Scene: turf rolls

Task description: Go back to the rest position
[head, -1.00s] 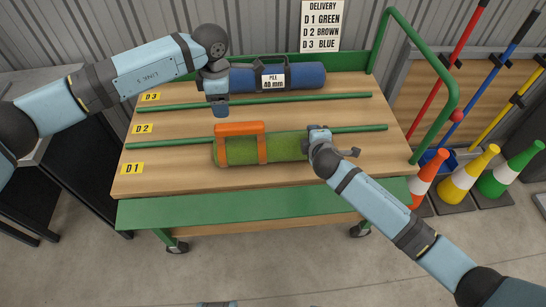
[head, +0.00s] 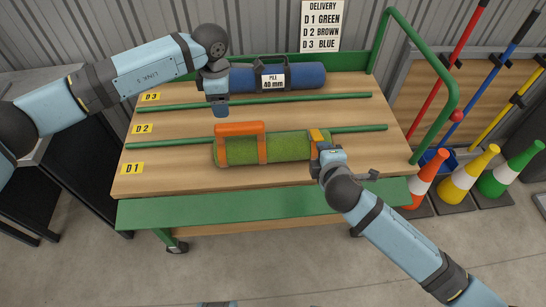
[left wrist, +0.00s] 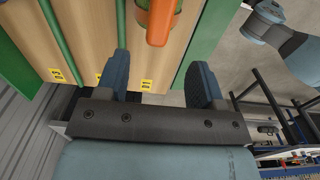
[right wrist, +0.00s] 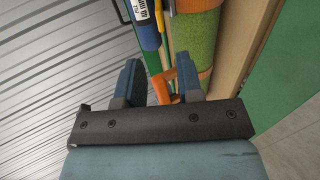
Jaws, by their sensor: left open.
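My left gripper (head: 221,108) hangs over the cart deck near the D3 and D2 rows. Its fingers are apart and empty in the left wrist view (left wrist: 160,82). My right gripper (head: 321,154) is at the right end of the green turf roll (head: 285,147). Its fingers are apart in the right wrist view (right wrist: 159,82), with the roll's orange straps and handle beyond them. The green roll lies in the front D1 row, with an orange handle (head: 239,128) on top. A blue roll (head: 305,76) with a dark handle and a pile label lies in the back D3 row.
The wooden cart deck (head: 180,178) has green divider bars (head: 160,144) and a green rail (head: 452,75) at right. A delivery sign (head: 321,25) stands behind. Cones (head: 470,172) stand right of the cart. The D2 row looks clear of rolls.

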